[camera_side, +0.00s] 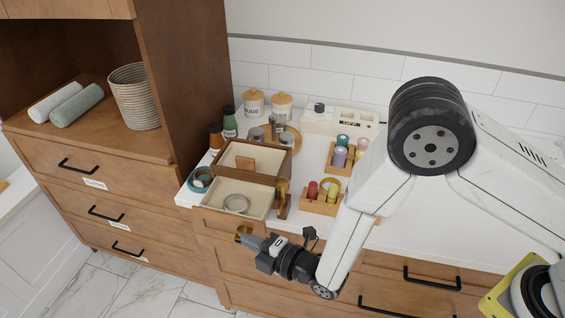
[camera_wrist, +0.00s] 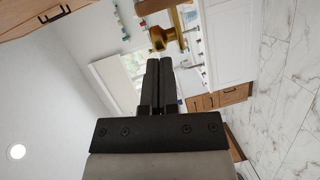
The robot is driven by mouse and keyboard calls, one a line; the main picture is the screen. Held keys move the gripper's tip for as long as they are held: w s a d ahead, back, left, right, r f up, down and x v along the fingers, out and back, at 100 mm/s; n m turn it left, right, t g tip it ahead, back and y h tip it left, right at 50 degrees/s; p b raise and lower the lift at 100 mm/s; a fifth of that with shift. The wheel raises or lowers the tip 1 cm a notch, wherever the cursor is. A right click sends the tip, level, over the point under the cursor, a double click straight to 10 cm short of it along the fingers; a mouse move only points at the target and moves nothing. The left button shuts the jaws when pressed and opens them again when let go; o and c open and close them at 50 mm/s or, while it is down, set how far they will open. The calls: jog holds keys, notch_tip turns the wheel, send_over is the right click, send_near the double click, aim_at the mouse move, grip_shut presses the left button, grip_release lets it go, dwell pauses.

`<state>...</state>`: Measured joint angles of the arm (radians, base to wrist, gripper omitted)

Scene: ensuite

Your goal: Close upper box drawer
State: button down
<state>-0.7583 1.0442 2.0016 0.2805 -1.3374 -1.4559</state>
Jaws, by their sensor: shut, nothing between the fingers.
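A small wooden box (camera_side: 278,162) stands on the white counter, with a brown block in its open top. A drawer (camera_side: 263,190) with a pale lining is pulled out toward the counter's front edge and holds a silver ring (camera_side: 236,203). Its brass knob (camera_side: 242,231) sticks out at the front. The knob (camera_wrist: 165,38) also shows large in the wrist view. My gripper (camera_side: 247,240) is shut and empty, its tips close to the knob. In the wrist view, my gripper (camera_wrist: 158,62) points at the knob; whether they touch is unclear.
A teal tape roll (camera_side: 201,179) lies left of the drawer. A brass-topped wooden piece (camera_side: 282,196) stands close on its right, beside a wooden tray (camera_side: 321,207) of small spools. Bottles and jars (camera_side: 253,103) stand behind. Cabinet drawers lie below the counter.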

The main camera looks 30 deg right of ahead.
jog(key=shift+w+d, duration=0.1)
dwell(0.3)
jog(key=w+d, duration=0.5)
dwell(0.3)
jog(key=shift+s+a+r, duration=0.1)
jog(key=shift+s+a, duration=0.1)
jog(key=shift+s, duration=0.35)
send_near(263, 217)
jog(key=shift+s+a+r, duration=0.2)
jog(key=shift+s, duration=0.4)
jog(key=shift+s+a+r, duration=0.2)
jog(key=shift+s+r, duration=0.05)
jog(key=shift+s, duration=0.3)
jog(key=shift+s+a+r, duration=0.2)
jog(key=shift+s, duration=0.4)
jog(key=shift+a, duration=0.15)
